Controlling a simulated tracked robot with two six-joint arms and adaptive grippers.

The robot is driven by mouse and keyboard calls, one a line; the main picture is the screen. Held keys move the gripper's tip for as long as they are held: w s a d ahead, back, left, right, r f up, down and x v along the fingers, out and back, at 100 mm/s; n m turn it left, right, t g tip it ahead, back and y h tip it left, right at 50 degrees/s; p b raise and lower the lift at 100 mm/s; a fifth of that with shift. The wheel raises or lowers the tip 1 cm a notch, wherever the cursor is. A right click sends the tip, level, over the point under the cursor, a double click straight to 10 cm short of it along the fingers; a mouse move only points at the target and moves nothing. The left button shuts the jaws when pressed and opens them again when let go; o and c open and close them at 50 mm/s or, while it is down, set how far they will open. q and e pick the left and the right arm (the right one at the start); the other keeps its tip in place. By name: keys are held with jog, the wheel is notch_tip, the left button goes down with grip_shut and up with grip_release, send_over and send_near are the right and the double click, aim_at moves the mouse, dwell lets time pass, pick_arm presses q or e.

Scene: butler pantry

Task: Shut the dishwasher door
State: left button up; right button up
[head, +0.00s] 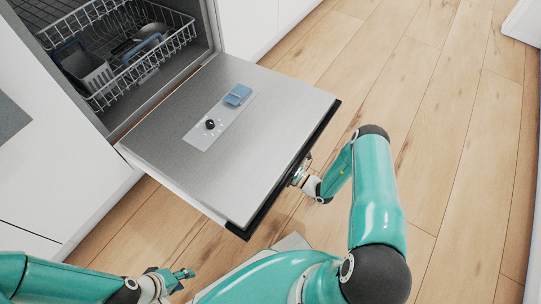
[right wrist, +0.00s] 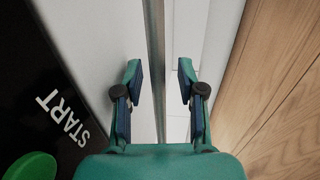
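The dishwasher door (head: 255,135) is folded down and open, roughly level, its steel inner face up with a blue dispenser lid and a black knob. The dishwasher (head: 150,112) is at upper left. My right gripper (head: 303,165) is at the door's dark outer edge, partly hidden by it. In the right wrist view my right gripper (right wrist: 160,82) is open, its fingers apart on both sides of a thin grey edge; I cannot tell whether they touch it. My left gripper (head: 183,280) is open and empty at lower left, apart from the door.
A wire rack (head: 125,50) with a grey basket and dishes sits inside the dishwasher. White cabinets (head: 50,150) flank it. The wooden floor (head: 430,110) to the right is clear. A black strip (right wrist: 45,110) with START and a green button shows in the wrist view.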

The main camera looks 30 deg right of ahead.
grip_shut()
